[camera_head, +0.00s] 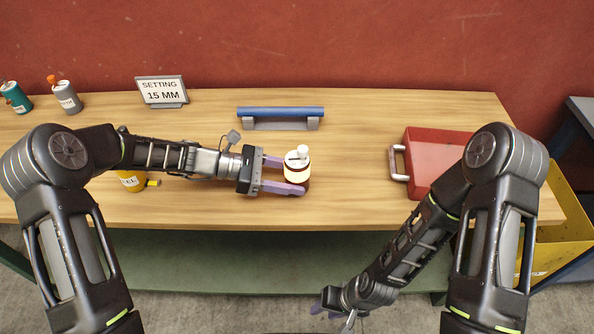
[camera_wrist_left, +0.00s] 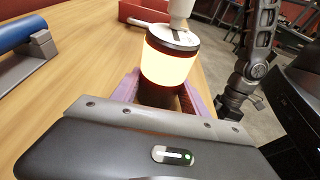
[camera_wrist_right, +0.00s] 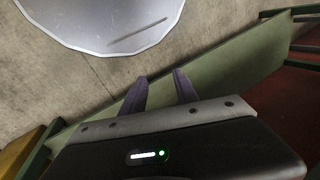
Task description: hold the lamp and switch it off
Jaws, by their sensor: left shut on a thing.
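The lamp (camera_head: 297,171) stands on the wooden table near its front edge, with a glowing cream-yellow band, a dark base and a white knob on its grey top. It also shows in the left wrist view (camera_wrist_left: 170,62), where its band is lit. My left gripper (camera_head: 287,175) reaches it from the left, and its purple fingers are shut on the lamp's lower part, one on each side. My right gripper (camera_head: 322,305) hangs low in front of the table, away from the lamp. In the right wrist view its fingers (camera_wrist_right: 162,88) are apart with nothing between them.
A blue bar on grey supports (camera_head: 281,112) lies behind the lamp. A red tray (camera_head: 436,150) with a handle is to the right. A sign (camera_head: 162,91) reads "SETTING 15 MM". A yellow bin (camera_head: 560,235) stands off the table's right end.

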